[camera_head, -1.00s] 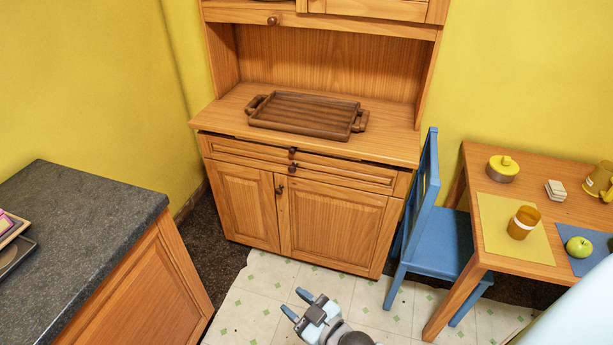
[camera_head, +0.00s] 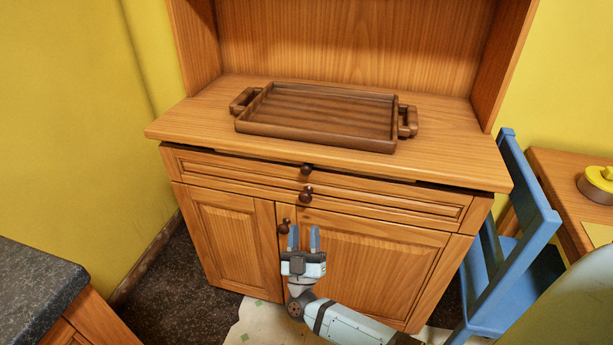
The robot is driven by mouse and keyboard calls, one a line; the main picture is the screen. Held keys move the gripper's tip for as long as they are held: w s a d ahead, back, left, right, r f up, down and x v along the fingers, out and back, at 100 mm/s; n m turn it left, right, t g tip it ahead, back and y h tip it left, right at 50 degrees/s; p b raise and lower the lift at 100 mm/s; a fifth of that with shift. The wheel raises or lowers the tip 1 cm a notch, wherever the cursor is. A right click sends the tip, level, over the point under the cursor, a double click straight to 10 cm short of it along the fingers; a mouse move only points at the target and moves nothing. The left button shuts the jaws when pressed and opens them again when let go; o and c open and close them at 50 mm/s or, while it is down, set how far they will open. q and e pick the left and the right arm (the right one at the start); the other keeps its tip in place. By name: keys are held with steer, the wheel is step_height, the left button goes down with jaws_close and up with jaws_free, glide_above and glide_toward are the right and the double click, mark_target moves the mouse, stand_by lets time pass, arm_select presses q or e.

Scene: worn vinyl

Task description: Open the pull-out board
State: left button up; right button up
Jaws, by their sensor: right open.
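The wooden cabinet has a thin pull-out board (camera_head: 342,175) just under its worktop, with a dark round knob (camera_head: 306,169) at its middle. The board looks pushed in, its front about in line with the cabinet face. Right below it is a drawer with a similar knob (camera_head: 306,196). My right gripper (camera_head: 304,232) is open and empty, its two fingers pointing up in front of the cabinet doors. It is below the drawer knob and just right of a door knob (camera_head: 284,227). My left gripper is not in view.
A brown wooden tray (camera_head: 320,112) lies on the worktop (camera_head: 440,155). A blue chair (camera_head: 512,240) stands close at the cabinet's right, beside a table (camera_head: 555,165). A dark counter (camera_head: 35,290) is at lower left. Floor shows between counter and cabinet.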

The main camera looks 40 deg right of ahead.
mark_target(306, 174)
steer(key=b+x, duration=0.1)
steer(key=x, duration=1.2)
steer(key=shift+w+d+r, duration=0.1)
steer(key=shift+w+r, duration=0.05)
steer(key=shift+r, duration=0.25)
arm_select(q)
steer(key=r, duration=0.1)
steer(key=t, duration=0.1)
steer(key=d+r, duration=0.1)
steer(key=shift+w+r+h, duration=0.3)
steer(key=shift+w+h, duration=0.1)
arm_select(e)
jaws_close()
